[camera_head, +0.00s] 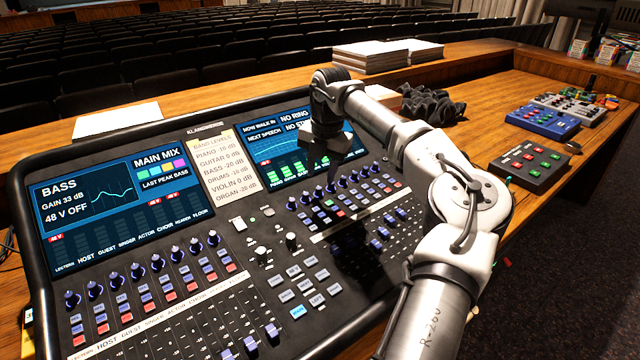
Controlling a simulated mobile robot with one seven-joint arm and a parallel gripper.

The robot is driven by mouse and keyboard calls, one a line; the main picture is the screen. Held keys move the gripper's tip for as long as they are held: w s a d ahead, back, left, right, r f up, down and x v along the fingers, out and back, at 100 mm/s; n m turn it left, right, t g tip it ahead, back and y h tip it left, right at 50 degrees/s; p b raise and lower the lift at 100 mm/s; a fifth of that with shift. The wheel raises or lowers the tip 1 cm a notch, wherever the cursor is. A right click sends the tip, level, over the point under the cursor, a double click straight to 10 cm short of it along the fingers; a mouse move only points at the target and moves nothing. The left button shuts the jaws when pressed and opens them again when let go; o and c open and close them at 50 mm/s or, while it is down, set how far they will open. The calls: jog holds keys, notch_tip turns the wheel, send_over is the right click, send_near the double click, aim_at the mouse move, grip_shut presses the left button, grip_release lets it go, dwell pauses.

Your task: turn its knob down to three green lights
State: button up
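The mixing desk (262,330) has a left row of dark blue-ringed knobs (137,270) and a right row of knobs (305,196). The left screen (60,205) reads BASS, GAIN 33 dB, 48 V OFF. The right screen (262,150) shows a strip of small green marks along its bottom, partly covered by my gripper; I cannot count lit lights per channel. My gripper (331,184) is dark and points down at the middle of the right knob row. Whether its fingers touch or grip a knob cannot be told.
A paper note (228,168) headed BAND LEVELS lies between the screens. Buttons and faders fill the lower desk. Pedals (542,122), a black button box (530,167), paper stacks (370,57) and black cloth (432,104) lie behind and right. My arm covers the desk's right part.

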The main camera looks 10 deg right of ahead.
notch_tip(320, 180, up, 10)
jog(key=s+b, duration=0.1)
jog(key=shift+d+f, duration=0.25)
jog(key=shift+d, duration=0.05)
jog(key=shift+s, duration=0.1)
